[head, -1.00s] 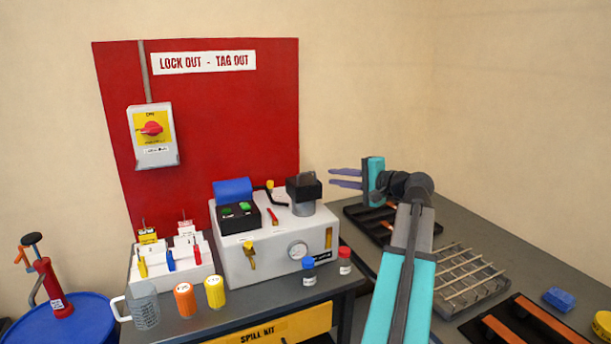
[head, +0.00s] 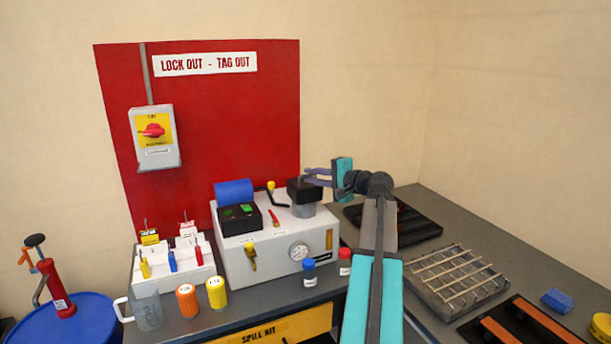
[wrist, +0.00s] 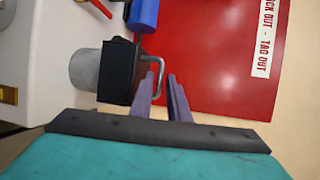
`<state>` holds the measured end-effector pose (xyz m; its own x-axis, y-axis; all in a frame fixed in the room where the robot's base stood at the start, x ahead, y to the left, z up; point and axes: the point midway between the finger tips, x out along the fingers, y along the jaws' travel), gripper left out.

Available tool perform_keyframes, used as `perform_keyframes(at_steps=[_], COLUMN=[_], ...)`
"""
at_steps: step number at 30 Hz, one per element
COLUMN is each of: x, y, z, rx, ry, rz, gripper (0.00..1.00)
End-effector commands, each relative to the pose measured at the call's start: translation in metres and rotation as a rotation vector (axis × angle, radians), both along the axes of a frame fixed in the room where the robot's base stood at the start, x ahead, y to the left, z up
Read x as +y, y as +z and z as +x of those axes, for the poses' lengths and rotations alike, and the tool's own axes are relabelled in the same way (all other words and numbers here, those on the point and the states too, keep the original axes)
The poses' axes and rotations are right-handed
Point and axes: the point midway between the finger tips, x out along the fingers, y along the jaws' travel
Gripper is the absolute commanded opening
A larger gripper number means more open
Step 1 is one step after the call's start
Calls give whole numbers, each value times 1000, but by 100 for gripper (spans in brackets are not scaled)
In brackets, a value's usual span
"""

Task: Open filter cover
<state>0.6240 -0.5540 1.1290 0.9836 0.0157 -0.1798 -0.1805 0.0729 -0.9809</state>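The filter is a grey cylinder (head: 303,210) with a black cover (head: 301,193) on top, at the right end of the white unit. In the wrist view the black cover (wrist: 118,72) and the grey cylinder (wrist: 86,70) are upper left. A thin grey handle (wrist: 152,62) loops out from the cover. My gripper (head: 308,176) is at the cover's right, top side. In the wrist view my gripper (wrist: 161,74) has its two purple fingers apart, with the outer bar of the handle appearing between the tips. The cover sits on the cylinder. Contact cannot be told.
The white unit (head: 270,262) carries a blue cylinder (head: 234,190) and a dark button box (head: 237,218). A red lockout board (head: 215,130) stands behind. Blue-capped (head: 309,273) and red-capped (head: 345,262) bottles stand in front; a wire rack (head: 455,277) lies right.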

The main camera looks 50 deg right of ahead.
Motion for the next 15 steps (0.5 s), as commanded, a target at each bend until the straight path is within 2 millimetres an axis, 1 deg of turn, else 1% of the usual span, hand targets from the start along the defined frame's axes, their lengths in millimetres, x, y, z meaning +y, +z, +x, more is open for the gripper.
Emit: perform_keyframes(at_steps=[1, 6, 10, 15], x=[0, 0, 0, 0], y=[0, -3, -5, -5], z=[8, 21, 26, 26], rx=[1, 0, 0, 0], ry=[2, 0, 0, 0], rz=[0, 1, 1, 0], gripper=[16, 16, 16, 16])
